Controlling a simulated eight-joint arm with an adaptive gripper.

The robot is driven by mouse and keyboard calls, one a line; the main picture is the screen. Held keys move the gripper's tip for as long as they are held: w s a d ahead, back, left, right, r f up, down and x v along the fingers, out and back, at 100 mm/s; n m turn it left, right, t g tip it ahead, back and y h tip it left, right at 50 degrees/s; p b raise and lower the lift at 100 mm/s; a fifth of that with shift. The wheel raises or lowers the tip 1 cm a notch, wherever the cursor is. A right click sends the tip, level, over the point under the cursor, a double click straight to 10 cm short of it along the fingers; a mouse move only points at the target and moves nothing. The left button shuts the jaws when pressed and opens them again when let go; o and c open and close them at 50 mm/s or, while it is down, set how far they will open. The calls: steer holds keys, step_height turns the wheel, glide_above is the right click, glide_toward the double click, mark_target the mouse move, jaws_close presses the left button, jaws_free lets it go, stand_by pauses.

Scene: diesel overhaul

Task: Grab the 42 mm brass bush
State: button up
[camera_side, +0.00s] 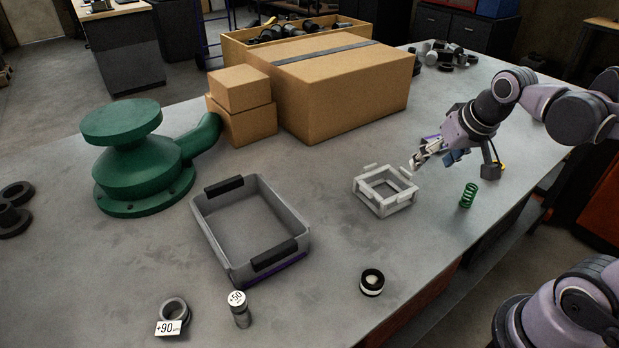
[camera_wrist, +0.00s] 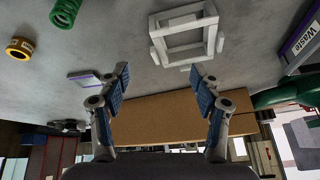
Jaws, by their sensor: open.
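The brass bush (camera_wrist: 19,47) is a short yellow ring with pale label patches, on the bench at the upper left of the wrist view. In the side view only a small yellow patch (camera_side: 502,168) shows at the right, beside a dark grey part; most of it seems hidden. My gripper (camera_wrist: 158,75) is open, with two blue-padded fingers apart and nothing between them. The bush lies well outside the fingers, to their left in the wrist view. In the side view my gripper (camera_side: 425,157) is above the bench, near the white frame.
A green spring (camera_side: 468,195) stands near the bush. The white square frame (camera_side: 367,203) is beside my gripper. Cardboard boxes (camera_side: 345,95) stand behind. The bench edge is close on the right.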

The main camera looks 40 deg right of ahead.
steer(key=w+d+r+m+g, duration=0.1)
steer(key=d+m+g, duration=0.2)
steer(key=d+m, duration=0.8)
steer(key=m+g, duration=0.2)
glide_toward(498, 162)
steer(key=shift+s+f, duration=0.1)
steer(key=shift+f, duration=4.45)
jaws_close()
